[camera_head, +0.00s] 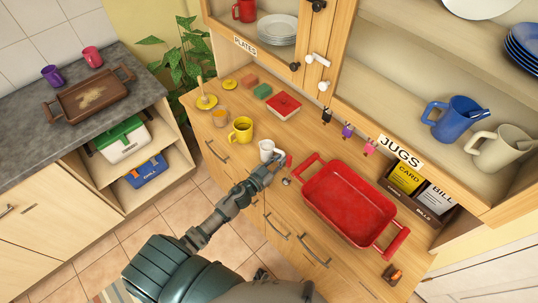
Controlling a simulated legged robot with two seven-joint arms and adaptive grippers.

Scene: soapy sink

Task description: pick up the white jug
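A cream-white jug (500,147) stands on the cabinet shelf at the right, above the JUGS label (401,152), with its handle toward the left. A blue jug (455,118) stands beside it on the left. My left gripper (277,164) is far to the left of the jugs, low over the wooden counter. It is close beside a small white cup (267,150), partly overlapping it in the picture. I cannot tell whether it touches the cup or how far its fingers are apart. My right gripper is not in view.
A red tray (347,203) with raised handles lies on the counter, right of my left gripper. A box of cards (417,190) stands behind it.

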